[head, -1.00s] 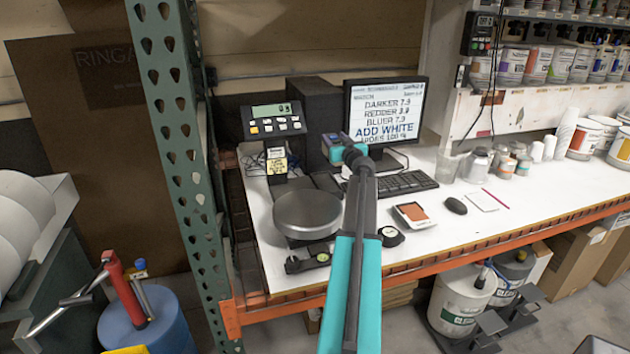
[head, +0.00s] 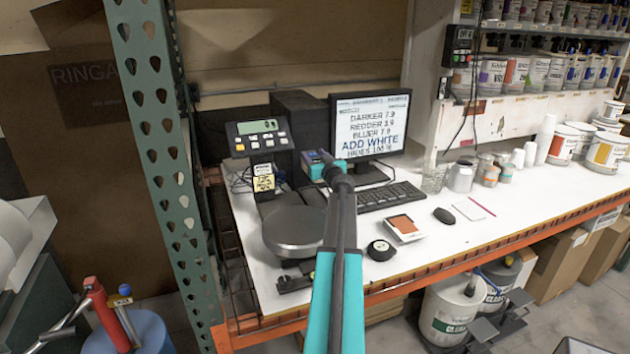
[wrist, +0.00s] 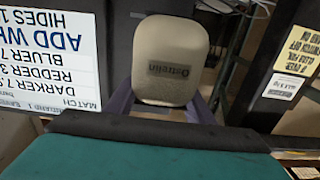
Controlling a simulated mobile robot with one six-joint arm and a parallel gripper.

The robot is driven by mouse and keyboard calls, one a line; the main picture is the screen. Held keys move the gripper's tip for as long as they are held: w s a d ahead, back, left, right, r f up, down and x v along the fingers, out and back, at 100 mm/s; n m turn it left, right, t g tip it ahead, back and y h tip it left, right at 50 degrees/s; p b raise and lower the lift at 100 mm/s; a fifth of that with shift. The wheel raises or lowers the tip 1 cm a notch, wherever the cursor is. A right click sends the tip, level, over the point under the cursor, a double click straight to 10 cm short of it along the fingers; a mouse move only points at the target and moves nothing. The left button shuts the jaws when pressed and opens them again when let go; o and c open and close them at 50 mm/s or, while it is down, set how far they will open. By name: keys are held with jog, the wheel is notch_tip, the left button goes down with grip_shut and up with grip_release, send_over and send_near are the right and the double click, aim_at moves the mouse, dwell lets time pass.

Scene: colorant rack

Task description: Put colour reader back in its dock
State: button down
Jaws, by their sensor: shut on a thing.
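My gripper (head: 314,160) is held up over the bench, in front of the dark box and left of the monitor. In the wrist view its purple-grey jaws (wrist: 160,108) are shut on a beige, rounded block with printed lettering, which I take to be the colour reader (wrist: 170,70). In the head view the reader is mostly hidden by the gripper and wrist. I cannot tell for certain which item is the dock. A low black fixture (head: 292,283) lies at the bench front before the scale, and a round black item (head: 381,250) sits right of my arm.
The scale pan (head: 294,229) and its display (head: 258,136) stand left of my arm. The monitor (head: 368,122), keyboard (head: 390,196), orange swatch card (head: 403,228) and mouse (head: 444,215) are to the right. A green rack post (head: 160,140) rises at left.

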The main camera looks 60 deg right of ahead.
jog(key=shift+f+p, duration=0.55)
jog(key=shift+f, duration=1.6)
jog(key=shift+f+p, duration=0.65)
jog(key=shift+f, duration=1.2)
jog(key=shift+s+a+f+b, duration=0.15)
jog(key=shift+f+b, duration=0.75)
jog(key=shift+b, duration=0.8)
jog(key=c, duration=0.8)
grip_release()
jog(key=shift+f, duration=0.1)
jog(key=shift+c, duration=0.2)
jog(key=shift+r+p, duration=0.4)
jog(key=shift+p, duration=0.5)
